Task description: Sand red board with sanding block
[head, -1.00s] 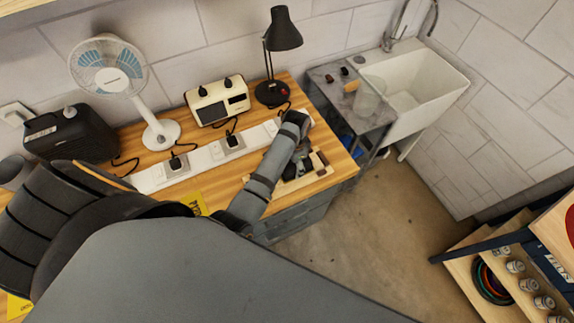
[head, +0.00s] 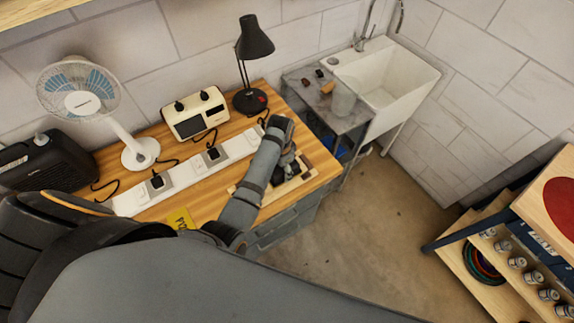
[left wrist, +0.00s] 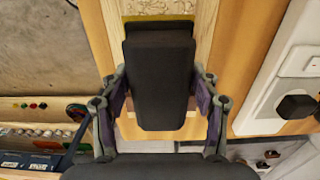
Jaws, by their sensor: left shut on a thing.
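My left gripper (head: 286,172) is over the front right part of the wooden workbench. In the left wrist view, my left gripper (left wrist: 160,105) is shut on a dark grey sanding block (left wrist: 160,75), with a finger on each side. A yellowish edge shows at the block's far end. A pale wooden board (left wrist: 165,6) with a mottled face lies below the block. In the head view, the board (head: 268,197) is partly hidden by my arm and gripper. I cannot make out a red face on it, nor tell whether the block touches it. My right gripper is not in view.
A white power strip (head: 190,172) with plugs and cables runs beside the board. A desk lamp (head: 253,45), a white device (head: 196,113) and a fan (head: 138,150) stand behind. A sink (head: 385,75) is beyond the bench. A panel with a red disc (head: 550,210) is at right.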

